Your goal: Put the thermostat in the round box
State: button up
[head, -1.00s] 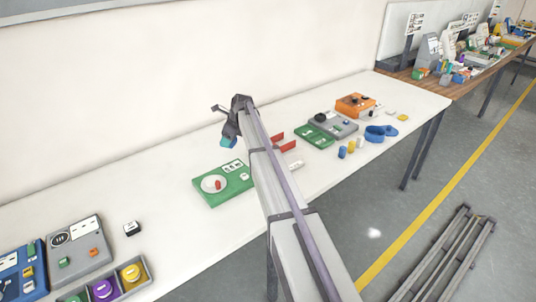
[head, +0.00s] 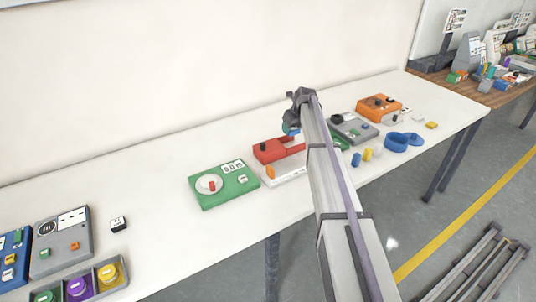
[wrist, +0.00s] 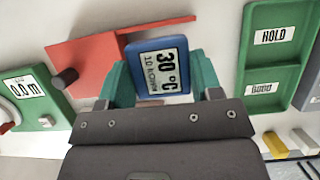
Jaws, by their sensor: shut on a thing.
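The thermostat (wrist: 160,68) is a blue rectangular block with a white label reading 30 °C. It sits between the teal fingertips of my gripper (wrist: 161,82), which is shut on it. In the head view my gripper (head: 291,129) is above the bench, over the back of a red device (head: 268,151). A blue round box (head: 395,143) stands on the bench to the right, well apart from my gripper. A flat blue piece (head: 416,140) lies against its right side. The round box is not in the wrist view.
A green device with a dial (head: 208,199) stands left of the red one. My arm partly covers a green tray, labelled HOLD in the wrist view (wrist: 249,58). A grey device (head: 354,131), an orange device (head: 375,111) and small blue and yellow cylinders (head: 367,154) are near the round box.

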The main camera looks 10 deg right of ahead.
aim_at(289, 146)
notch_tip(289, 146, down, 8)
jog(key=b, duration=0.6)
jog(key=shift+r+p, duration=0.35)
jog(key=shift+r, duration=0.05)
jog(key=shift+f, duration=0.25)
jog(key=o, duration=0.7)
jog(key=p+v, duration=1.1)
jog(key=v, duration=0.1)
jog(key=shift+w+r, duration=0.1)
jog(key=shift+r, duration=0.2)
